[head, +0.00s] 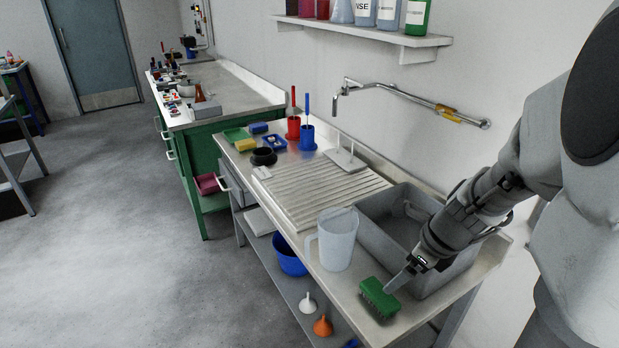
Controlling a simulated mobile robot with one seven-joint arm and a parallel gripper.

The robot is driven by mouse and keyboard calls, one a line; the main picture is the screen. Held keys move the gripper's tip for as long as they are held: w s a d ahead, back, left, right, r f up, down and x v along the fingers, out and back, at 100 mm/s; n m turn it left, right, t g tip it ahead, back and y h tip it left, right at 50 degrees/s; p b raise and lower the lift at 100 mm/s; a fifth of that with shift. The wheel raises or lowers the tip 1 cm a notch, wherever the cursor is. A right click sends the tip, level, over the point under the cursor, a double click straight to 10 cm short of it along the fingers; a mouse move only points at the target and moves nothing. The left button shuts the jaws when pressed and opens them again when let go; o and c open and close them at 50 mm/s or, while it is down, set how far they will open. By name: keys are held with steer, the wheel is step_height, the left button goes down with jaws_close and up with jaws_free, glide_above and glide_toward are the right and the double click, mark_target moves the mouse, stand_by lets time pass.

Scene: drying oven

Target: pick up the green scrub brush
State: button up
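The green scrub brush (379,298) lies on the steel counter near its front edge, below the sink basin. My gripper (397,281) comes in from the right, over the basin's near corner. A pale tapered tip reaches down to the brush's upper right side and overlaps it in the picture. I cannot tell whether it touches the brush. Only one finger shape is clear, so the opening between the fingers is hidden.
A clear measuring jug (337,240) stands left of the brush, close to the grey sink basin (375,210). A ribbed draining board (315,190) lies behind the jug. A wall tap (410,97) hangs above. The counter's front edge is close to the brush.

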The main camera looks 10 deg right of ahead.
steer(key=d+m, duration=0.2)
steer(key=m, duration=0.1)
steer(key=b, duration=0.3)
glide_above(381, 293)
steer(key=s, duration=0.3)
steer(key=shift+m, duration=0.3)
steer(key=f, duration=1.1)
steer(key=shift+w+d+f, duration=0.1)
steer(key=shift+d+f, duration=0.15)
steer(key=shift+f, duration=0.05)
steer(key=shift+w+b+x, duration=0.25)
steer(key=shift+b+x, duration=0.1)
steer(key=shift+x, duration=1.15)
steer(key=shift+w+b+x, duration=0.25)
steer(key=shift+b+x, duration=0.05)
steer(key=shift+x, duration=1.2)
steer(key=shift+d+f, duration=0.1)
steer(key=c, duration=1.5)
